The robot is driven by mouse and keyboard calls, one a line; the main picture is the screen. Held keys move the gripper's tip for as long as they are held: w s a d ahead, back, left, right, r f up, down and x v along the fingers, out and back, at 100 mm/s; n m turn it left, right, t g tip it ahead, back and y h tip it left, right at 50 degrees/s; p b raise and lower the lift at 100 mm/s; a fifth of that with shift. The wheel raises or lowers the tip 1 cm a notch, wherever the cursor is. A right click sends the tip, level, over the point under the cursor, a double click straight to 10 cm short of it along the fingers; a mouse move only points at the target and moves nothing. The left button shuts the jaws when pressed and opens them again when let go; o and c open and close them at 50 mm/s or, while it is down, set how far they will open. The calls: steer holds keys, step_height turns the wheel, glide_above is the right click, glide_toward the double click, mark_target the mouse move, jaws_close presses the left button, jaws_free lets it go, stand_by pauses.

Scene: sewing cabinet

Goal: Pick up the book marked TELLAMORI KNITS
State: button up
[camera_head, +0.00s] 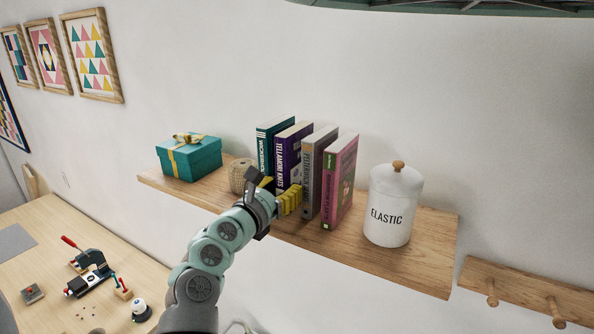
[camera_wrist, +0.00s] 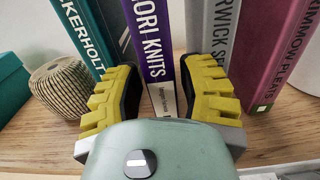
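The purple book marked TELLAMORI KNITS (camera_head: 288,152) stands upright on the wooden shelf, second from the left in a row of books. Its spine, with white lettering, also shows in the wrist view (camera_wrist: 150,40). My gripper (camera_head: 277,190) is at the lower part of this spine. In the wrist view its yellow fingers (camera_wrist: 160,88) are spread apart, one on each side of the spine. A gap shows between the left finger and the spine; the right finger is close to it. The lower spine is partly hidden by my gripper in the head view.
A teal book (camera_head: 265,140) stands to the left, a grey book (camera_head: 312,165) and a pink book (camera_head: 341,180) to the right. A twine spool (camera_head: 241,175), a teal gift box (camera_head: 190,160) and an ELASTIC jar (camera_head: 392,205) share the shelf (camera_head: 420,262).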

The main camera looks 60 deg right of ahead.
steer(key=shift+d, duration=0.75)
jaws_close()
